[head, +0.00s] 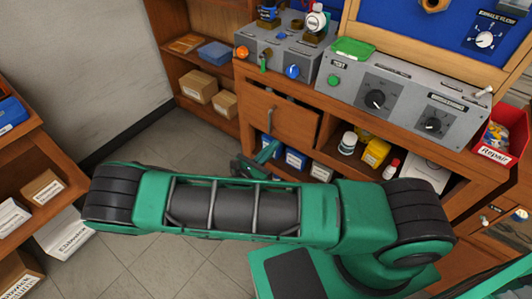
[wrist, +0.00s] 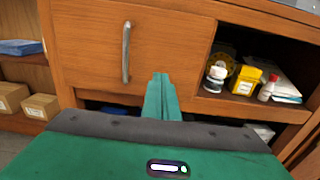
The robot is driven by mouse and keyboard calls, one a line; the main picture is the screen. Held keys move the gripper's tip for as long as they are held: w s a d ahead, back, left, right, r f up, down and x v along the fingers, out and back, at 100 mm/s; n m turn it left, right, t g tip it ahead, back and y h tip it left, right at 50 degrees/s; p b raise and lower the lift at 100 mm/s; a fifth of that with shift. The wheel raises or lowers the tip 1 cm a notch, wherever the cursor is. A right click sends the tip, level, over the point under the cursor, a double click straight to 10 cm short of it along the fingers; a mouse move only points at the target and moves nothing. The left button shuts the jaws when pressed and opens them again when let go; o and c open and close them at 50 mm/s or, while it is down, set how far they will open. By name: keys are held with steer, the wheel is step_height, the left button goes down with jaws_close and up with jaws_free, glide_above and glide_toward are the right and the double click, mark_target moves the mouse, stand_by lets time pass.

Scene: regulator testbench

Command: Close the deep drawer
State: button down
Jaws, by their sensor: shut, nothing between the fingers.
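The deep drawer has a plain wooden front (head: 290,123) with a metal bar handle (head: 271,116), below the grey control boxes. In the wrist view the front (wrist: 172,42) fills the upper middle, with its upright handle (wrist: 126,52) left of my fingers. I cannot tell how far the drawer stands out. My gripper (head: 272,148) is shut and empty, low in front of the drawer. In the wrist view my gripper (wrist: 161,76) overlaps the front's lower edge, right of the handle. Whether the fingertips touch the wood is not clear.
An open shelf right of the drawer holds a white jar (head: 348,143) and a yellow container (head: 375,153). Blue bins (head: 296,159) stand below the drawer. Shelves with boxes (head: 198,87) are at left. A red Repair bin (head: 497,145) is at right. Floor tiles (head: 150,140) are clear.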

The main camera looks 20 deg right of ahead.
mark_target(289, 129)
steer(key=x, duration=0.8)
steer(key=shift+w, duration=0.15)
